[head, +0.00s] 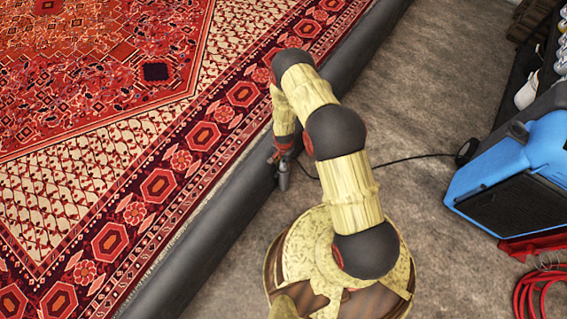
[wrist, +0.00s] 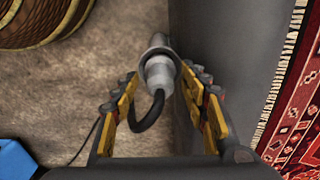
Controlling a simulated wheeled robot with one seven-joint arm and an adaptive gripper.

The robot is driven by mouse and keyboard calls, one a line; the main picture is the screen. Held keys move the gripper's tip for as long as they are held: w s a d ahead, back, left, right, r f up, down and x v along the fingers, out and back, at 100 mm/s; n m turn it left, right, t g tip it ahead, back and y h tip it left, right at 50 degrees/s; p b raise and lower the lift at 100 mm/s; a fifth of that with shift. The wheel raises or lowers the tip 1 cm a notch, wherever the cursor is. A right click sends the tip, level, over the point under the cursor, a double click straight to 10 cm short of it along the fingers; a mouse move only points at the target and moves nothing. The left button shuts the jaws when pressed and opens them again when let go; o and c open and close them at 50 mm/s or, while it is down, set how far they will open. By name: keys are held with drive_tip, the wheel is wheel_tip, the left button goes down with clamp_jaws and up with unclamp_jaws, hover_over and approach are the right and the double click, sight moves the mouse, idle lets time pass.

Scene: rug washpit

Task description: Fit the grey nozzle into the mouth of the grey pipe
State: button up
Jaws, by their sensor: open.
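The grey nozzle (wrist: 159,70) shows in the wrist view as a short stepped cylinder with a pale collar and a narrower darker end. A black hose (wrist: 147,118) curls from its near end. I cannot make out the grey pipe's mouth separately in either view.
A thick dark tube (head: 215,228) borders the patterned red rug (head: 110,110), close to my gripper. A blue machine (head: 520,165) stands at the right, near a coiled red hose (head: 540,290). A thin black cable (head: 410,160) crosses the otherwise open brown floor (head: 425,90).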

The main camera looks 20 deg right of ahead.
wheel_tip(320, 180, up, 11)
drive_tip(key=shift+r, duration=0.1)
idle(0.3)
idle(0.6)
